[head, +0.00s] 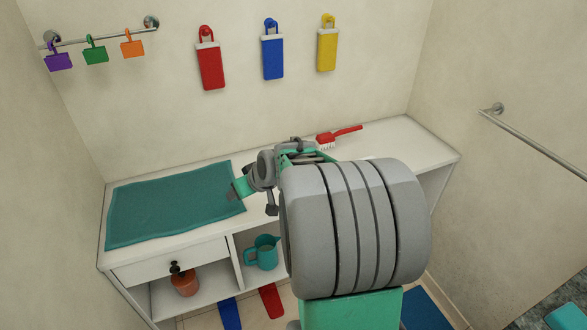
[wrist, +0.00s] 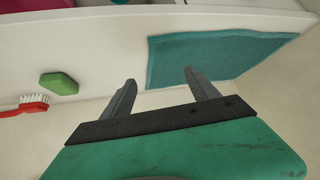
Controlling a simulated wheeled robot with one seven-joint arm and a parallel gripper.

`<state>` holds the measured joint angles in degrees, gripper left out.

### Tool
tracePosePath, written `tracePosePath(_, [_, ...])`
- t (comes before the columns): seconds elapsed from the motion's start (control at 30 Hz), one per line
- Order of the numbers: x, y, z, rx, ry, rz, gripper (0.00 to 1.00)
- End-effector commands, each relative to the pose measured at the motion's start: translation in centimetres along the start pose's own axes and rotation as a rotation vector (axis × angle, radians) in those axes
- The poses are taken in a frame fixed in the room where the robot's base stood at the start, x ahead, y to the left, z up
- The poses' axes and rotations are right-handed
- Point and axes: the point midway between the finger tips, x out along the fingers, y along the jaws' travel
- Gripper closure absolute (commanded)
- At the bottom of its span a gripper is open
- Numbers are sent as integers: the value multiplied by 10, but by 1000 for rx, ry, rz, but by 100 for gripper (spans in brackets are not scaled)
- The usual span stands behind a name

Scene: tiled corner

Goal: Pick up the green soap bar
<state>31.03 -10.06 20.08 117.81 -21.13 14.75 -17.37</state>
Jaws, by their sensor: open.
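The green soap bar (wrist: 59,83) lies on the pale counter top in the wrist view, left of my gripper and beside the head of a red brush. In the head view I cannot see the soap; my arm covers part of the counter. My gripper (wrist: 160,80) is open in the wrist view, its two grey fingers apart with nothing between them. The soap is outside the fingers, not touching them.
A teal towel (head: 172,205) covers the counter's left end. The red brush (head: 338,136) lies toward the back right. A teal jug (head: 262,253) and an orange pot (head: 184,283) stand on shelves below. Red, blue and yellow items hang on the wall.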

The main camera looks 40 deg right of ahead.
Motion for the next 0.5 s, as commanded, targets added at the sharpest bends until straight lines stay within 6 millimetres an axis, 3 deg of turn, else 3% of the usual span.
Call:
tracePosePath(0.03, [30,58,6,46,84,34,26])
tracePosePath(0.1, [45,126,5,79,220,89,22])
tracePosePath(0.2, [49,201,16,119,367,173,22])
tracePosePath(0.3, [46,239,23,138,445,226,22])
tracePosePath(0.5, [64,252,13,138,464,238,22])
